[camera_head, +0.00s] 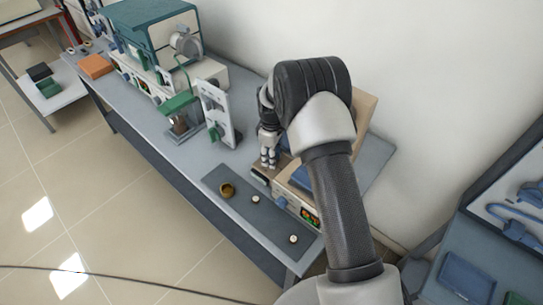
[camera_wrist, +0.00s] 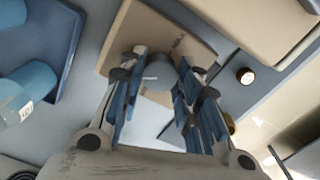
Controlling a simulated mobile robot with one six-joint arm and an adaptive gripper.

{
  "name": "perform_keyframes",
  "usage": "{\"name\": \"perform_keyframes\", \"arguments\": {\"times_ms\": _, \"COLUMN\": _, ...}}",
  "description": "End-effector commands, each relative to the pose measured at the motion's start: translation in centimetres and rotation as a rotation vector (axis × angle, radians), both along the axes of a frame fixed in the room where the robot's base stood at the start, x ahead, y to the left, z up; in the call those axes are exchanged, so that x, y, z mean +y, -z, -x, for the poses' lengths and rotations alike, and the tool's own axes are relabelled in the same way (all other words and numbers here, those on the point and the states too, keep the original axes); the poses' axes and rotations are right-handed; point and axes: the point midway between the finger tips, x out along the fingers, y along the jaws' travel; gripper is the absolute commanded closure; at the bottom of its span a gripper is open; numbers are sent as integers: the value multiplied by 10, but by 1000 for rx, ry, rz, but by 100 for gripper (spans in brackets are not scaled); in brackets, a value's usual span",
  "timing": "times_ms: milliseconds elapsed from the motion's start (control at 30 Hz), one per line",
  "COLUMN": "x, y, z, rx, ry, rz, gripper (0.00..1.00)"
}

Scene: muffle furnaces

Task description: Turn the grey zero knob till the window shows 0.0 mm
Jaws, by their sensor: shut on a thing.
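The grey zero knob (camera_wrist: 157,70) sits on a beige board-like housing (camera_wrist: 135,32) in the wrist view. My gripper (camera_wrist: 158,84) has its blue-padded fingers on either side of the knob and is shut on it. In the head view my gripper (camera_head: 268,160) points down at the housing and hides the knob. A small dark panel (camera_head: 260,178) shows at the housing's front edge. No reading in a window can be made out in either view.
A grey mat (camera_head: 232,206) with a brass ring (camera_head: 227,190) and two small round pieces lies in front. A white upright panel (camera_head: 216,112) and a teal furnace (camera_head: 150,30) stand to the left.

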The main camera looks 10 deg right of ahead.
Motion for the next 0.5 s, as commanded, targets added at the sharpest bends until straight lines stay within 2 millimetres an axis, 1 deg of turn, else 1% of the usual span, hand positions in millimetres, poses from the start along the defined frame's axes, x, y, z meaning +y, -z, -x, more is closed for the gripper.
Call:
{"name": "perform_keyframes", "arguments": {"times_ms": 33, "x": 0, "y": 0, "z": 0, "rx": 0, "ry": 0, "rz": 0, "gripper": 82}}
{"name": "perform_keyframes", "arguments": {"times_ms": 200, "x": 0, "y": 0, "z": 0, "rx": 0, "ry": 0, "rz": 0, "gripper": 93}}
{"name": "perform_keyframes", "arguments": {"times_ms": 500, "x": 0, "y": 0, "z": 0, "rx": 0, "ry": 35, "rz": 0, "gripper": 93}}
